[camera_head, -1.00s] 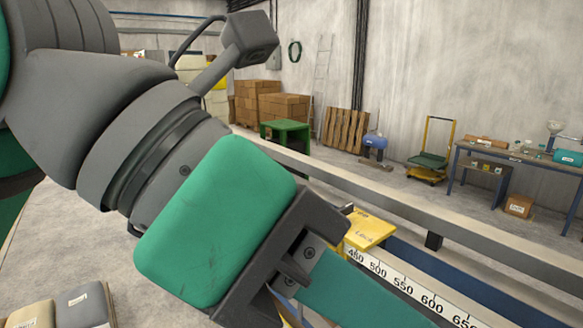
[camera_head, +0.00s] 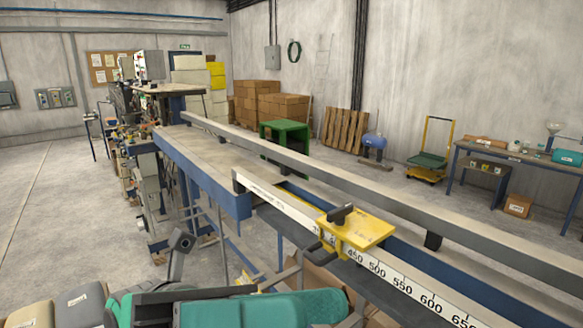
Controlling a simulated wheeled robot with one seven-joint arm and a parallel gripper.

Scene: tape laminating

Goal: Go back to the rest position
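My green and grey arm lies low along the bottom edge of the head view, partly cut off by the frame. A dark bracket and a long teal part at its end show there. I cannot make out fingertips, so whether my gripper is open, shut or holding anything does not show. A yellow clamp-like stop (camera_head: 362,232) with a dark knob sits on the white measuring scale (camera_head: 400,283) of the long bench.
A long grey rail (camera_head: 330,180) runs beside the scale. A blue-framed table (camera_head: 190,150) stands behind. Filled sacks (camera_head: 80,305) lie at the lower left. Cardboard boxes (camera_head: 270,103), a green stand (camera_head: 287,128) and a pallet (camera_head: 345,130) stand by the wall. The left floor is open.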

